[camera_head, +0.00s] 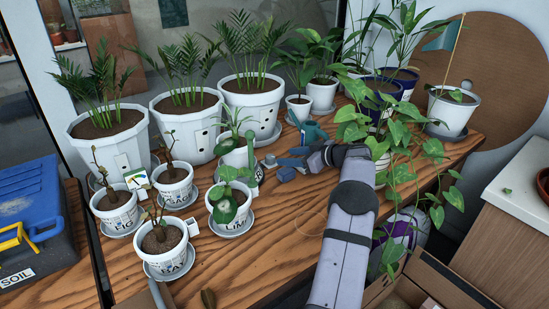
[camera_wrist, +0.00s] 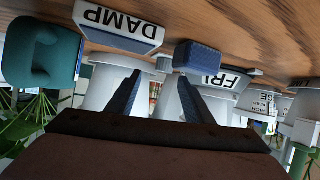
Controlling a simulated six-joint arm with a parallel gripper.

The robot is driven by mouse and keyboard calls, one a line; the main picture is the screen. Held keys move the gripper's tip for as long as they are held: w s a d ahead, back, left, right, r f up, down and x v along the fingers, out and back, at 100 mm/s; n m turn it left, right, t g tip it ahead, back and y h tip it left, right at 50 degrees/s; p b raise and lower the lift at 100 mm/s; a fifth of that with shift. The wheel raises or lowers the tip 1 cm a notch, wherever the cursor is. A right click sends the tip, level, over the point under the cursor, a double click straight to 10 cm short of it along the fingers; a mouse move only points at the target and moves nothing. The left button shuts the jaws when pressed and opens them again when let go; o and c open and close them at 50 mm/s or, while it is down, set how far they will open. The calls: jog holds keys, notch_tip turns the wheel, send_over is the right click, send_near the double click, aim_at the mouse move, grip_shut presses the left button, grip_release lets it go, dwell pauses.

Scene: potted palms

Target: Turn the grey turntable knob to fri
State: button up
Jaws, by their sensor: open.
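My gripper (camera_head: 300,160) is low over the wooden table, among the pots, in the head view. In the wrist view, which looks upside down, its two dark fingers (camera_wrist: 158,98) are apart with nothing clearly held between them. A blue-grey block with a white face marked DAMP (camera_wrist: 118,24) is beyond the left finger. Another blue-grey block (camera_wrist: 197,57) is beyond the right finger, beside a white face marked FRI (camera_wrist: 232,79). I cannot make out the grey turntable knob for certain, nor where it points. Small blue-grey pieces (camera_head: 286,174) show beside the gripper in the head view.
Small labelled white pots (camera_head: 165,249) stand left of my gripper, with large palm pots (camera_head: 251,105) behind. A trailing plant (camera_head: 399,135) hangs close on the right. A teal object (camera_head: 311,131) stands just behind. Bare table (camera_head: 262,265) lies in front.

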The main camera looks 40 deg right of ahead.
aim_at(272, 157)
jog(key=shift+s+a+r+y, duration=0.1)
jog(key=shift+s+a+y, duration=0.15)
jog(key=shift+y, duration=0.15)
jog(key=shift+w, duration=0.1)
jog(key=shift+p+x, duration=0.6)
jog(key=shift+x, duration=3)
jog(key=c, duration=1)
